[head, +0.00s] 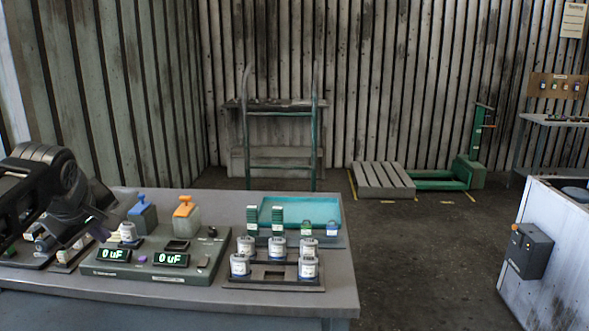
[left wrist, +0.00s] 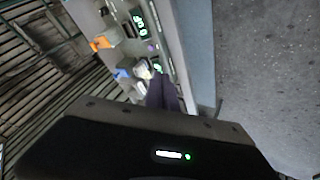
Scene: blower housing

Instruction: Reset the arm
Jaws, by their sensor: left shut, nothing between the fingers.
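My left arm comes in from the left in the head view. Its gripper (head: 98,228) is over the left part of the workbench (head: 330,297), near the tester with two "0 uF" displays (head: 140,270). The fingers are dark and close together, with nothing seen between them. In the left wrist view the dark fingers (left wrist: 163,95) also lie together, with the tester (left wrist: 150,35) beyond them. A white-topped capacitor (head: 128,232) stands on the tester's left side, close to the gripper. My right gripper is not in view.
A rack (head: 275,275) of several capacitors and a teal tray (head: 300,213) are on the bench's right. Blue (head: 142,212) and orange (head: 186,211) clamp parts stand behind the tester. Parts at far left are partly hidden by my arm. Floor is open right of the bench.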

